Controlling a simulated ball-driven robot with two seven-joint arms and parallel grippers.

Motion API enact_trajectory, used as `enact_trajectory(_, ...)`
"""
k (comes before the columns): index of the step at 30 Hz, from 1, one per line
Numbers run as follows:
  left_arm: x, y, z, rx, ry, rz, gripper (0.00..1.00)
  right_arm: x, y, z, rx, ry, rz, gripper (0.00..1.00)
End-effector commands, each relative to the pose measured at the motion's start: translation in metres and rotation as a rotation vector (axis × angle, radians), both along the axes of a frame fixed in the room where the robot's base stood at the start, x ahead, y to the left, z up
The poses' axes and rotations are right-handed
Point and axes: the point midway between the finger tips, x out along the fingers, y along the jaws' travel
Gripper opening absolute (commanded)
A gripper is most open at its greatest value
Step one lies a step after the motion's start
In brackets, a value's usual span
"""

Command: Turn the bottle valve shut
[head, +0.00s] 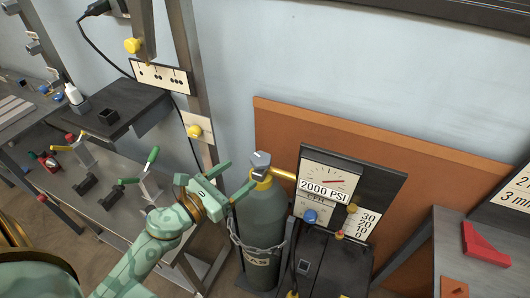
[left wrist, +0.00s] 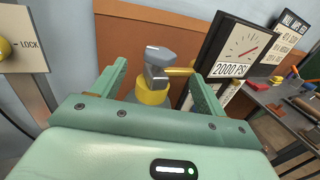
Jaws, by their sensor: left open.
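The gas bottle (head: 262,226) is a tall dark green cylinder, chained upright, with a yellow collar at its neck. On top is the grey bottle valve (head: 261,159), a faceted knob, with a brass pipe leading right to the gauge panel. In the left wrist view the valve (left wrist: 159,58) sits above the yellow collar (left wrist: 152,92). My left gripper (head: 238,178) is open, just left of the bottle's neck. In the wrist view its fingers stand either side of the valve, with gaps; I see no contact. The right gripper is not in view.
The gauge panel (head: 376,176) reads 2000 PSI, with a blue knob (head: 310,216) below. A brown board (head: 420,150) stands behind. A workbench (head: 110,205) with toggle clamps is at left. A grey table (head: 470,262) with a red block (head: 484,245) is at right.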

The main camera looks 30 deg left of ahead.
Motion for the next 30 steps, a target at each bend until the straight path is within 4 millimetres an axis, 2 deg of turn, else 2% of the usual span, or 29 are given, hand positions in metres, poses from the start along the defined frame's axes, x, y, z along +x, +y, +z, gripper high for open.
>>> enact_trajectory(1,0.014,-0.004,0.005,-0.003,-0.005,-0.001,0.73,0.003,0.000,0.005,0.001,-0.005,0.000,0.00)
enact_trajectory(6,0.055,-0.017,0.004,-0.003,-0.004,-0.001,0.73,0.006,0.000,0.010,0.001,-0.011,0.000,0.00)
enact_trajectory(12,0.090,-0.028,0.001,-0.005,-0.002,-0.001,0.73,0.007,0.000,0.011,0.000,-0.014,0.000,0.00)
enact_trajectory(18,0.105,-0.033,0.000,-0.003,0.000,-0.001,0.73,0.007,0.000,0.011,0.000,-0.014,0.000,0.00)
enact_trajectory(26,0.106,-0.034,0.000,-0.004,0.000,-0.002,0.73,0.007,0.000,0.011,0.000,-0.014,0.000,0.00)
enact_trajectory(29,0.106,-0.034,0.000,-0.004,0.000,-0.002,0.48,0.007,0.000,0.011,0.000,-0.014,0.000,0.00)
enact_trajectory(30,0.106,-0.034,0.000,-0.004,0.000,-0.002,0.37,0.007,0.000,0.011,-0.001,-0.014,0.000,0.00)
